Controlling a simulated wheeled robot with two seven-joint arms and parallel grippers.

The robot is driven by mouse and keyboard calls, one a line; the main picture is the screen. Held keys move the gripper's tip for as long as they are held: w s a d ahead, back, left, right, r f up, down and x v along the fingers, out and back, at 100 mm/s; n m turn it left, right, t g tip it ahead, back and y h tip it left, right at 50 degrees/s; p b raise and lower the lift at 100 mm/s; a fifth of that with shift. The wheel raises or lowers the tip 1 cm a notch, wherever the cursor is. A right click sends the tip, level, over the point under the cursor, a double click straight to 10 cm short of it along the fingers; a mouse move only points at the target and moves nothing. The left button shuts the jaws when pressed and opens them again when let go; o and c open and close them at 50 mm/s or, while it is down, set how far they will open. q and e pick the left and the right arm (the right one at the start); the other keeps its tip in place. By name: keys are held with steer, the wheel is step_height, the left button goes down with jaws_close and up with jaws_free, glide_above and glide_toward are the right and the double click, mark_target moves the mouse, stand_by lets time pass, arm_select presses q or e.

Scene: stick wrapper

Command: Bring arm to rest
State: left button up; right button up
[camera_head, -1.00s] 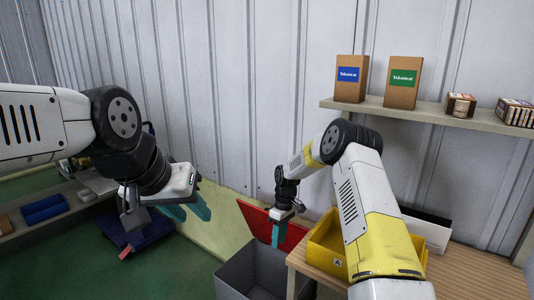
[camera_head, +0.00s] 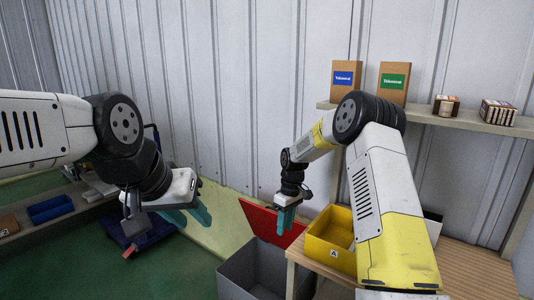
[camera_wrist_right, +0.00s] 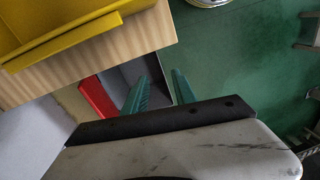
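My right gripper (camera_head: 286,218) hangs with its teal fingers pointing down, in front of the red lid and above the grey bin (camera_head: 250,272). In the right wrist view my right gripper (camera_wrist_right: 160,92) shows its two teal fingers apart with nothing between them. My left gripper (camera_head: 188,215) is at the left of the head view, over the green floor. Its teal fingers are spread apart, with nothing visible between them.
A red panel (camera_head: 262,222) stands at the grey bin. A yellow bin (camera_head: 330,255) marked A sits on the wooden table (camera_head: 465,268), beside my right forearm. A wall shelf (camera_head: 455,122) holds two brown boxes and smaller packs. A dark blue item (camera_head: 150,232) lies below my left gripper.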

steer(key=s+d+r+m+t, duration=0.25)
steer(key=s+r, duration=0.35)
steer(key=r, duration=0.5)
steer(key=s+d+r+m+t, duration=0.1)
steer(key=s+d+r+m, duration=0.15)
steer(key=s+r, duration=0.65)
steer(key=s+d+r+m+t, duration=0.1)
steer(key=s+r+m, duration=0.1)
steer(key=s, duration=0.6)
steer(key=s+d+r+m+t+y, duration=0.1)
steer(key=s+r, duration=0.3)
steer(key=s, duration=0.5)
steer(key=shift+s+d+m+t, duration=0.3)
steer(key=shift+d+m+t, duration=0.2)
steer(key=shift+t, duration=0.25)
